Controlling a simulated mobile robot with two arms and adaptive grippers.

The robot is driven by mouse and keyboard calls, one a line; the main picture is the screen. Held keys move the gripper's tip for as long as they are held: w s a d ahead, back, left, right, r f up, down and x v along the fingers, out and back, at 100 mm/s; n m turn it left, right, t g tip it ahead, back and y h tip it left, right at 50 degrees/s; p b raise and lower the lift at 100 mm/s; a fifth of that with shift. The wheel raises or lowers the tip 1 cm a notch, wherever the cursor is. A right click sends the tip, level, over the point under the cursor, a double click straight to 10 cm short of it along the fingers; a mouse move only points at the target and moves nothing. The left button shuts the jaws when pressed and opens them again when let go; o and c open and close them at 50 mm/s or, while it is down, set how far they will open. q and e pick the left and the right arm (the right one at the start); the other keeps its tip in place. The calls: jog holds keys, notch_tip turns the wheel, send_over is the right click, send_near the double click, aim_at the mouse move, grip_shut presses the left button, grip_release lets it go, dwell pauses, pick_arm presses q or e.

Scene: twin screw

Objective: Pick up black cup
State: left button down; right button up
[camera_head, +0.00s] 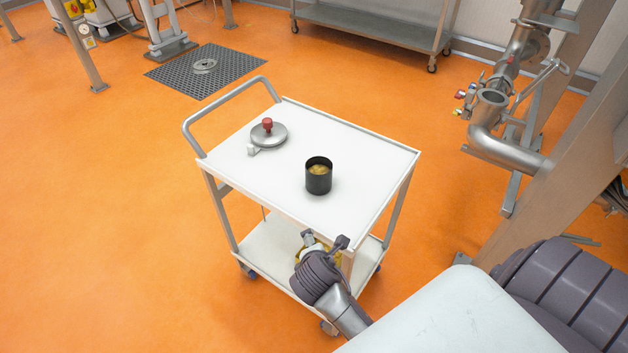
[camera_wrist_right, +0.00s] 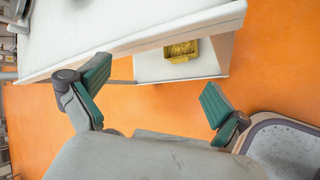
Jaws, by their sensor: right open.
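The black cup (camera_head: 318,182) stands upright on the white top of the cart (camera_head: 345,135), right of its middle, with something yellowish-brown inside. My right gripper (camera_head: 325,241) is beside the cart's near corner, apart from the cup and nearer to me. In the right wrist view the same gripper (camera_wrist_right: 155,97) is open, its two green-padded fingers spread wide with nothing between them. A dark shape cut off at the top left of that view cannot be identified for certain. My left gripper is not in view.
A round metal lid (camera_head: 268,137) with a red knob lies on the cart top, left of the cup. A yellow container (camera_wrist_right: 181,50) sits on the lower shelf. Steel pipework (camera_head: 492,120) stands to the right. The orange floor left of the cart is clear.

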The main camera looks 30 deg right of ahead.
jog(key=w+d+r+n+t+h, duration=0.1)
jog(key=w+d+r+n+h, duration=0.2)
jog(key=r, duration=0.5)
jog(key=n+t+h, duration=0.2)
jog(key=n, duration=0.5)
send_near(318, 176)
jog(key=shift+g+y, duration=0.3)
jog(key=x, duration=0.8)
jog(key=shift+w+d+r, duration=0.15)
jog(key=shift+d+r, duration=0.05)
jog(key=shift+r, duration=0.1)
jog(key=shift+w+r+x, duration=0.1)
jog(key=shift+r+x, duration=0.05)
jog(key=shift+x, duration=0.75)
jog(key=shift+w+r+x, duration=0.1)
jog(key=shift+x, duration=0.75)
jog(key=shift+w+r+x, duration=0.1)
jog(key=shift+r+x, duration=0.05)
jog(key=shift+x, duration=0.75)
jog(key=shift+a, duration=0.1)
jog(key=c, duration=1.3)
jog(key=shift+r, duration=0.1)
jog(key=shift+c, duration=0.2)
